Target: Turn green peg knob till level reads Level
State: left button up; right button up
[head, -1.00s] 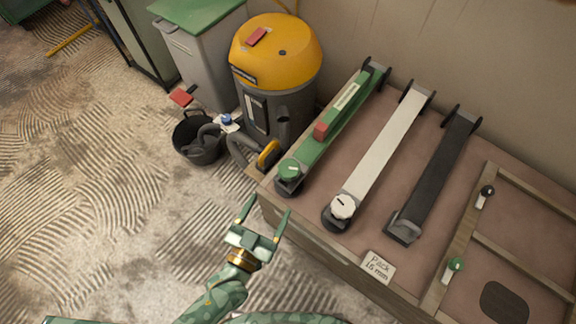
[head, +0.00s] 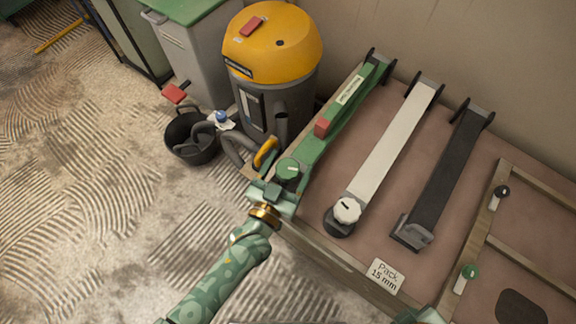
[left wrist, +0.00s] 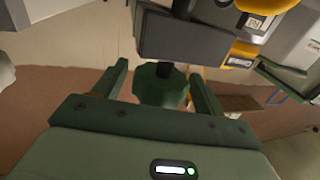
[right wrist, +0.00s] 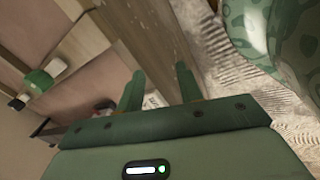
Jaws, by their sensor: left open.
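A round green knob (head: 288,170) with a pale line mark sits on the near end of a long green bar (head: 322,145). The bar carries a pale label strip (head: 351,90) whose text is too small to read, and a red block (head: 322,127). My left gripper (head: 278,183) is at this knob. In the left wrist view the dark green knob (left wrist: 160,86) stands between the two open fingers (left wrist: 158,82), with gaps visible on both sides. My right gripper (right wrist: 158,84) is open and empty beside a wooden edge; only part of it shows at the head view's lower right.
A white bar (head: 392,140) with a white knob (head: 346,210) and a dark bar (head: 445,170) lie to the right. A small green-headed peg (head: 466,278) stands on the wooden frame. A yellow-topped vacuum (head: 272,45) and black bucket (head: 192,138) stand left.

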pick_arm(q)
jog(key=c, duration=1)
